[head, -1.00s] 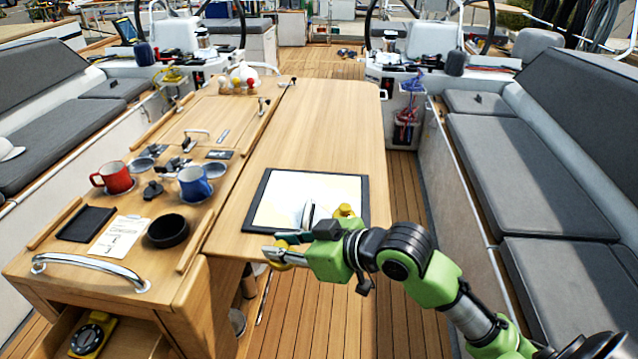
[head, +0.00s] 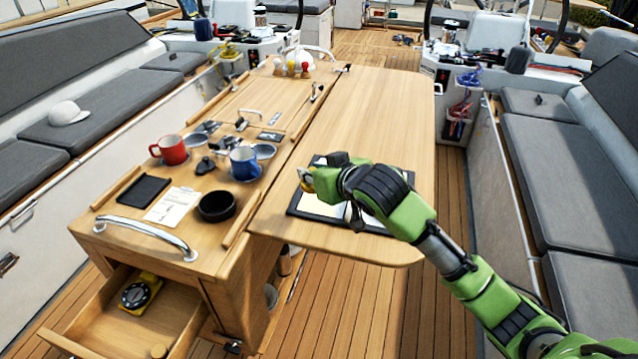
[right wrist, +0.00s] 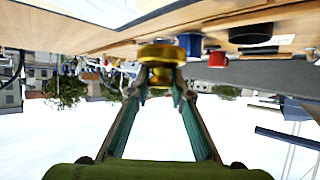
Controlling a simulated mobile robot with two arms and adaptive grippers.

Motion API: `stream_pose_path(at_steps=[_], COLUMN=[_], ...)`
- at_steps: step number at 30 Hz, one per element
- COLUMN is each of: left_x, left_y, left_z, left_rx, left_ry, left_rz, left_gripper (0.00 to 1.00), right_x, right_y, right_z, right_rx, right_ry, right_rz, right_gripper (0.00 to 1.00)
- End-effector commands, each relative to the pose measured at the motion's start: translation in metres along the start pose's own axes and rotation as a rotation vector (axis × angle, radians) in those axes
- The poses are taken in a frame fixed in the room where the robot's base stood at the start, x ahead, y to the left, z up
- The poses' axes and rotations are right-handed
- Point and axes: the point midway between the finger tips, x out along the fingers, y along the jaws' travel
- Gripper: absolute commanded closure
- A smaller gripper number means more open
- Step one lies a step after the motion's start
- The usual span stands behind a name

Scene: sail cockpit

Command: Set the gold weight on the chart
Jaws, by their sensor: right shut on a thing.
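My right gripper (head: 308,182) is shut on the gold weight (right wrist: 161,62), a round brass piece with a wide disc and narrower neck. In the head view only a small bit of the gold weight (head: 306,178) shows at the fingertips, above the left part of the chart (head: 316,207). The chart is a pale sheet in a dark frame lying flat on the wooden table. My right arm covers much of its middle and right. In the right wrist view the weight appears clear of the table. My left gripper is not in view.
Left of the chart stand a blue mug (head: 244,163), a red mug (head: 172,150) and a black round bowl (head: 217,207). An open drawer (head: 100,328) at lower left holds a yellow-and-black instrument (head: 139,294). The table leaf (head: 350,105) beyond the chart is clear.

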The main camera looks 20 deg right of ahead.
Motion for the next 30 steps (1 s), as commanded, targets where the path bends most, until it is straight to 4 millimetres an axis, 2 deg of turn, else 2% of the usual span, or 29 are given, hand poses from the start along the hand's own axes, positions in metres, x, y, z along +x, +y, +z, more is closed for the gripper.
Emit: stream_pose_path(at_steps=[3,9,14,20,29,30], left_x=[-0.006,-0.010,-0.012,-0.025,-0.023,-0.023], left_y=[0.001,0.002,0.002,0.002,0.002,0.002], left_z=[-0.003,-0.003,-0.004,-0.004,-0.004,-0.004], left_rx=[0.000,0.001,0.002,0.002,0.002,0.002], left_ry=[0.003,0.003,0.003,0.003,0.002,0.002], left_rz=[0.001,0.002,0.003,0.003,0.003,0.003], left_gripper=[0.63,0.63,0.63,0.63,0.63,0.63], right_x=[0.023,0.046,0.057,0.068,0.070,0.070], right_y=[0.011,0.022,0.028,0.026,0.026,0.026], right_z=[0.014,0.026,0.032,0.055,0.058,0.060], right_rx=[0.001,-0.001,0.000,-0.001,-0.001,-0.001], right_ry=[-0.005,0.000,-0.001,-0.001,0.002,-0.002], right_rz=[0.000,-0.002,-0.001,-0.003,-0.003,-0.002], right_gripper=[1.00,1.00,1.00,1.00,1.00,0.70])
